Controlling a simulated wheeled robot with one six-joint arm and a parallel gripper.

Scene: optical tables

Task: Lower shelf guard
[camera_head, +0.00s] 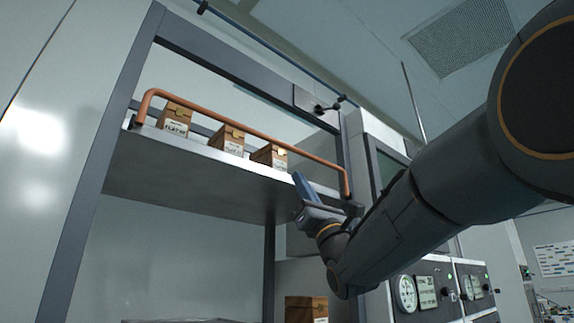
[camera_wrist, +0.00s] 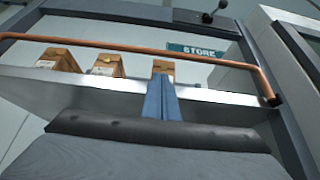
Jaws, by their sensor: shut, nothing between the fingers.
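The shelf guard (camera_head: 240,127) is a copper-coloured bar with bent ends, standing raised along the front edge of the shelf (camera_head: 190,170). In the wrist view the guard (camera_wrist: 130,47) runs across the picture above the shelf's front edge (camera_wrist: 215,95). My gripper (camera_head: 301,182) is shut and empty, its blue fingers pointing up near the shelf's front edge, left of the guard's right end. In the wrist view the blue fingers (camera_wrist: 161,98) reach up below the bar, in front of the right box. I cannot tell whether they touch anything.
Three brown labelled boxes, left (camera_head: 174,118), middle (camera_head: 228,139) and right (camera_head: 269,156), stand on the shelf behind the guard. Dark rack posts (camera_head: 95,165) frame it. Panels with dials (camera_head: 407,293) stand at lower right. Another box (camera_head: 305,309) sits below.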

